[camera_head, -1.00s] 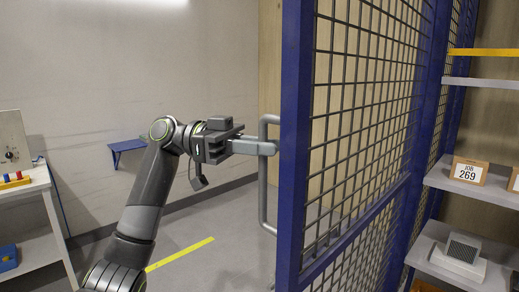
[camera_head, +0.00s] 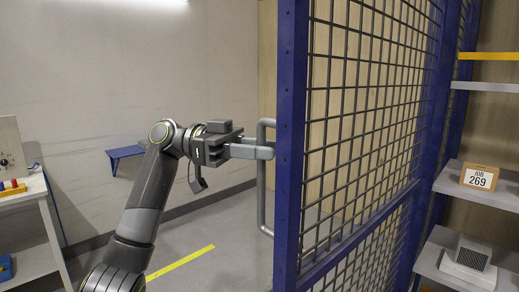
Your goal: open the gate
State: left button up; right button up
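The gate (camera_head: 290,120) has a blue frame and dark wire mesh and stands at an angle right of centre, its near upright close to me. A grey tubular handle (camera_head: 262,205) stands off the left side of that upright. My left gripper (camera_head: 264,150) is at the upper part of the handle, its light grey fingers lying across the bar. The fingers appear shut on it and hide that part of the bar. My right gripper is not in view.
Shelves (camera_head: 500,197) with a job card (camera_head: 479,178) and a grey vented box (camera_head: 473,252) stand at the right. A white bench (camera_head: 30,190) is at the left. A blue wall bracket (camera_head: 124,152) and a yellow floor line (camera_head: 182,262) lie beyond my arm.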

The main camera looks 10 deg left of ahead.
pick_arm(q)
jog(key=w+a+b, duration=0.2)
jog(key=w+a, duration=0.1)
jog(key=a, duration=1.4)
jog(key=shift+w+b, duration=0.2)
jog(key=shift+b, duration=0.2)
